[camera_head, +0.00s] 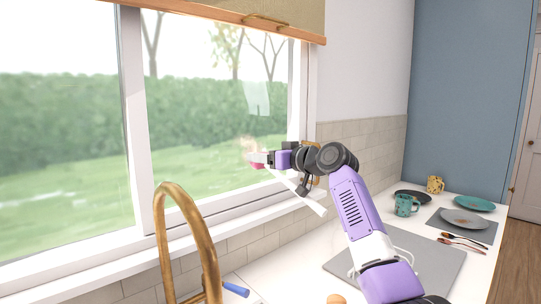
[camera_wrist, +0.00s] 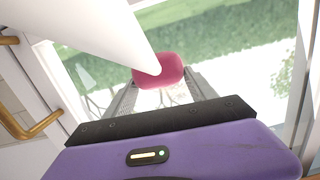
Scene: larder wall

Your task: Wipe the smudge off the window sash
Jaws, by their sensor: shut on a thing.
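The window sash (camera_head: 205,125) fills the left of the head view, its pane showing lawn and hedge. A faint brownish, hazy smudge (camera_head: 247,146) shows on the pane just by my fingertips. My gripper (camera_head: 262,159) is at the right part of the pane, shut on a pink sponge (camera_head: 256,165). In the wrist view the sponge (camera_wrist: 160,72) sits between the two fingertips, with the glass behind it. A white tapered piece partly covers it there. I cannot tell whether the sponge touches the glass.
A brass window handle (camera_wrist: 30,122) is left of my gripper in the wrist view. A white bar (camera_head: 300,194) slants below my gripper. A brass tap (camera_head: 180,205) rises in front of the window. Mugs, plates and cutlery stand on the counter at right.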

